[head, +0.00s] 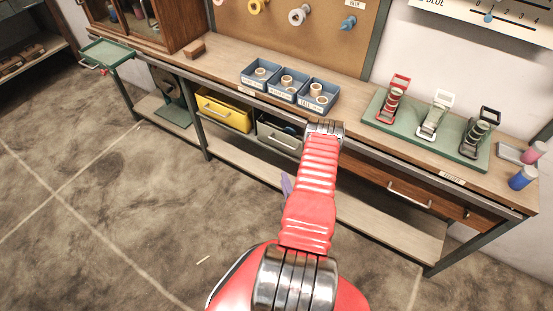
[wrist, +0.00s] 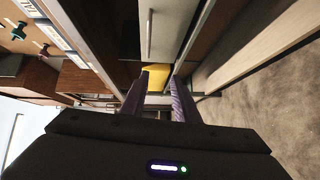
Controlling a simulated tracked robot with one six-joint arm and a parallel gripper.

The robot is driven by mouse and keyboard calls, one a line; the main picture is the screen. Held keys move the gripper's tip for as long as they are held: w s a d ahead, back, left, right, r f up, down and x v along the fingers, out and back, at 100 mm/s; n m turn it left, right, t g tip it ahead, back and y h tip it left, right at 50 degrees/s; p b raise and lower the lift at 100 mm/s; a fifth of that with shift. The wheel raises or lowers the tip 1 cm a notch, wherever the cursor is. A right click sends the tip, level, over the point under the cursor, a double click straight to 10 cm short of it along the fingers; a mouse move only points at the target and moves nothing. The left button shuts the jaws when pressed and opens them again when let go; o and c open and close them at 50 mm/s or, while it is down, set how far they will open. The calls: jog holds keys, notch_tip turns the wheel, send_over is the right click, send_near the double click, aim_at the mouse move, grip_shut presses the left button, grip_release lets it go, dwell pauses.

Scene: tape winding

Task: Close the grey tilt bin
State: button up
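The grey tilt bin (head: 277,142) hangs under the bench, right of the yellow bin, in the head view. Its top leans outward and its dark inside shows, so it stands open. A pale bar handle (head: 283,143) runs across its front. In the wrist view, the grey front (wrist: 170,30) is at the top middle, with its handle (wrist: 149,35) running up the picture. My gripper (wrist: 160,78) is open and empty, its two purple fingers apart. In the head view my arm hides most of the gripper; only a purple finger (head: 287,186) shows below the bin.
The yellow bin (head: 222,113) also leans open; it shows beyond my fingers in the wrist view (wrist: 155,76). A wooden drawer (head: 400,195) is to the right. A lower shelf (head: 240,160) runs under the bench. Blue trays (head: 287,90) stand on top. The floor in front is clear.

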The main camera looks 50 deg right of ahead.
jog(key=shift+w+d, duration=0.1)
jog(key=shift+w, duration=0.05)
jog(key=x, duration=1.3)
jog(key=shift+w, duration=0.2)
jog(key=shift+d, duration=0.15)
jog(key=shift+c, duration=0.3)
grip_shut()
jog(key=c, duration=0.5)
grip_release()
jog(key=shift+c, duration=0.2)
jog(key=o, duration=0.6)
jog(key=shift+s, duration=0.1)
